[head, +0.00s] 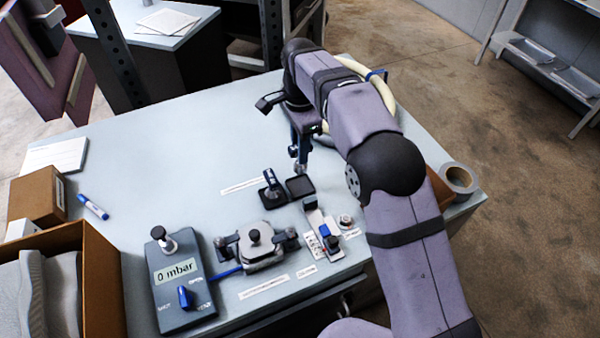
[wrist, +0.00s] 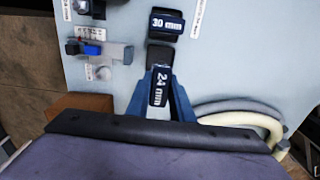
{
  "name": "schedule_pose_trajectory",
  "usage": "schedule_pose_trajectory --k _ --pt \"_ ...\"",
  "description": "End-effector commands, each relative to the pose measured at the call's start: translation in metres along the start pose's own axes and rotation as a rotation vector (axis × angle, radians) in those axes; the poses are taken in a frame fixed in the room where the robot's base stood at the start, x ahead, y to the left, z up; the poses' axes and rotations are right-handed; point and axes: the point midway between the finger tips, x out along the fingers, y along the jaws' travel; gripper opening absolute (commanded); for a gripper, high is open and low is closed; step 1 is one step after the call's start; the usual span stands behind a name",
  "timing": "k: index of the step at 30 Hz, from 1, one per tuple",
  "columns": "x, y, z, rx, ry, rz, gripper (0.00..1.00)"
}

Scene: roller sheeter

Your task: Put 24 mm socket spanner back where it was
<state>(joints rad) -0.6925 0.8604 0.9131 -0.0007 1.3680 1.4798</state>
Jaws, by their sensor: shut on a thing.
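My gripper (head: 301,148) is shut on the 24 mm socket spanner, whose dark handle with a white "24 mm" label (wrist: 160,89) shows between the blue fingers in the wrist view. In the head view its lower end (head: 300,168) hangs below the fingers, just behind the empty dark square holder (head: 300,187). The same holder shows just beyond the fingers in the wrist view (wrist: 160,56). Beside it, the 30 mm spanner (head: 271,180) stands in the left holder (head: 271,199); its "30" label also shows in the wrist view (wrist: 167,22). Fingertip contact is partly hidden.
A clamp-like fixture (head: 255,243), a grey box reading "0 mbar" (head: 178,275) and a small blue-handled device (head: 327,238) stand at the front. A tape roll (head: 459,178) lies at the right edge. The table's back left (head: 170,140) is clear.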

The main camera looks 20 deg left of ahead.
Motion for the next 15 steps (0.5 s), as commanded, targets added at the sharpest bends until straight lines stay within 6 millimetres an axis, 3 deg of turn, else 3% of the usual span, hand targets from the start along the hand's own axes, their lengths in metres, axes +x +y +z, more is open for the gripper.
schedule_pose_trajectory --k 6,15 --pt "0.029 0.001 0.0 -0.001 0.0 0.002 0.0" --pt "0.04 0.0 0.0 -0.001 0.0 0.0 0.0"
